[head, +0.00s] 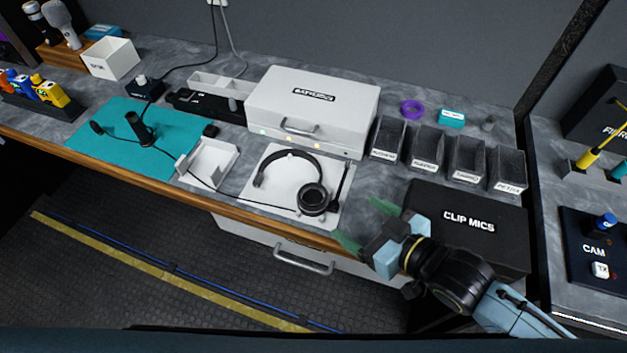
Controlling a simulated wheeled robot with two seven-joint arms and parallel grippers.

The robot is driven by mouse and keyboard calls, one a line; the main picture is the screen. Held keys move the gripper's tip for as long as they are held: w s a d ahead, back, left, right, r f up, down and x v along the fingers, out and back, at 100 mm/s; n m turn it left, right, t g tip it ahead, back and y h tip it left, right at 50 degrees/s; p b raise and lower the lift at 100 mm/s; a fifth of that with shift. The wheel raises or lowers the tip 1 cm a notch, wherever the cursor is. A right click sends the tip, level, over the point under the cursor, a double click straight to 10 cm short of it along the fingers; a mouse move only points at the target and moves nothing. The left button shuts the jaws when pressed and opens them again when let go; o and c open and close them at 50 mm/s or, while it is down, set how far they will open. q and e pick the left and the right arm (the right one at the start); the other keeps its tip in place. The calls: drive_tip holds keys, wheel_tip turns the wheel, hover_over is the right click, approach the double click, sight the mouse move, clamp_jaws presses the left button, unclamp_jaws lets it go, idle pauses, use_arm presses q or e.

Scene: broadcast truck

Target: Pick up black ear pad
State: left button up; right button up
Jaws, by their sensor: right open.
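A black headset (285,160) lies on a white mat on the counter. Its round black ear cup, with what looks like a dark ear pad (312,199), is at the mat's lower right. I cannot tell whether the pad is loose or fitted to the cup. My right gripper (366,225) comes in from the lower right. Its two green fingertips are spread, with nothing between them. It is to the right of the ear cup and apart from it, near the counter's front edge. My left gripper is not in view.
A black CLIP MICS case (469,222) is beside my right arm. Several dark labelled bins (426,147) and a large white case (313,105) stand behind the headset. A small white tray (208,163) and a teal mat (98,149) are to the left. A thin cable crosses the counter front.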

approach(305, 189)
drive_tip(key=shift+s+d+f+b, duration=0.2)
drive_tip(key=shift+d+f+b, duration=0.1)
drive_tip(key=shift+d, duration=0.1)
drive_tip(key=shift+w+a+f, duration=0.1)
drive_tip(key=shift+w+a, duration=0.1)
drive_tip(key=shift+w, duration=0.05)
drive_tip(key=shift+w+a+f, duration=0.1)
drive_tip(key=shift+w+a, duration=0.25)
drive_tip(key=shift+a, duration=0.1)
drive_tip(key=x, duration=0.4)
drive_tip(key=shift+a, duration=0.25)
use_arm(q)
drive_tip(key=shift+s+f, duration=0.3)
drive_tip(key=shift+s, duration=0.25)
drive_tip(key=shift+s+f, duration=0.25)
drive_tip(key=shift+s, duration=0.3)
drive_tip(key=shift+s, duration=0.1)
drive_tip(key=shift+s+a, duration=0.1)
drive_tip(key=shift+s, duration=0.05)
use_arm(e)
drive_tip(key=c, duration=1)
drive_tip(key=shift+c, duration=0.2)
